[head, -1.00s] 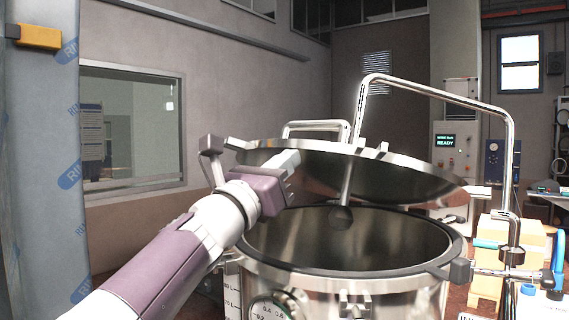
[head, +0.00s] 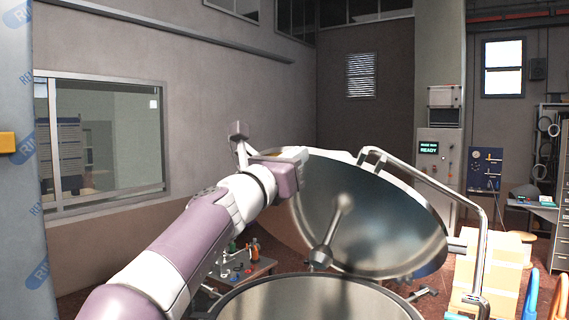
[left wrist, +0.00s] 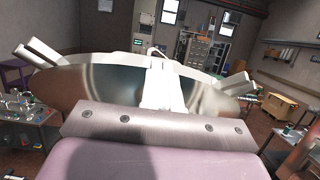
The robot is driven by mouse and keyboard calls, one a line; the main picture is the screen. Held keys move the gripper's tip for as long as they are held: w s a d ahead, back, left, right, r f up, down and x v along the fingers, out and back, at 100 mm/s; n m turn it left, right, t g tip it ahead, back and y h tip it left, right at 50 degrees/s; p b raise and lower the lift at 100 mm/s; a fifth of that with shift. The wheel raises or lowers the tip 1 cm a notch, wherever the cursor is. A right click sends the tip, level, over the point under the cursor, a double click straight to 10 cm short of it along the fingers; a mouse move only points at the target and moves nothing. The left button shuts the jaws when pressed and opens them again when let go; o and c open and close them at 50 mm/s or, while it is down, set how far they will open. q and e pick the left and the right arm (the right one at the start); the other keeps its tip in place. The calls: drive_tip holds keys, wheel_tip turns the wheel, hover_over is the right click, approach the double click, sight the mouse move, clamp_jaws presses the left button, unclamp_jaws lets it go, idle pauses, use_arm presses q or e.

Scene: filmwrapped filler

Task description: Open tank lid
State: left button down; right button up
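The tank lid (head: 375,220) is a round polished steel disc, tilted up steeply with its inner face towards me and a ball-ended rod across it. The tank (head: 310,297) is below, its round mouth uncovered and cut off by the bottom edge. My left gripper (head: 300,156) is at the lid's upper left rim. In the left wrist view its fingers (left wrist: 160,92) are together in front of the shiny lid (left wrist: 95,86). The exact contact is hidden; nothing shows clamped between them. My right gripper is not in view.
A bent steel pipe (head: 478,205) rises right of the lid. Cardboard boxes (head: 497,265) stand at the right. A low table with small items (head: 240,275) is behind the tank at left. A grey post (head: 22,190) stands at the far left.

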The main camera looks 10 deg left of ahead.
sight(310, 151)
use_arm(q)
drive_tip(key=w+r+p, duration=0.1)
drive_tip(key=w+d+r+p, duration=0.1)
drive_tip(key=w+r, duration=0.1)
drive_tip(key=w+r+p, duration=0.1)
drive_tip(key=w, duration=0.1)
drive_tip(key=shift+d+r, duration=0.35)
drive_tip(key=shift+w+d, duration=0.1)
drive_tip(key=shift+w, duration=0.15)
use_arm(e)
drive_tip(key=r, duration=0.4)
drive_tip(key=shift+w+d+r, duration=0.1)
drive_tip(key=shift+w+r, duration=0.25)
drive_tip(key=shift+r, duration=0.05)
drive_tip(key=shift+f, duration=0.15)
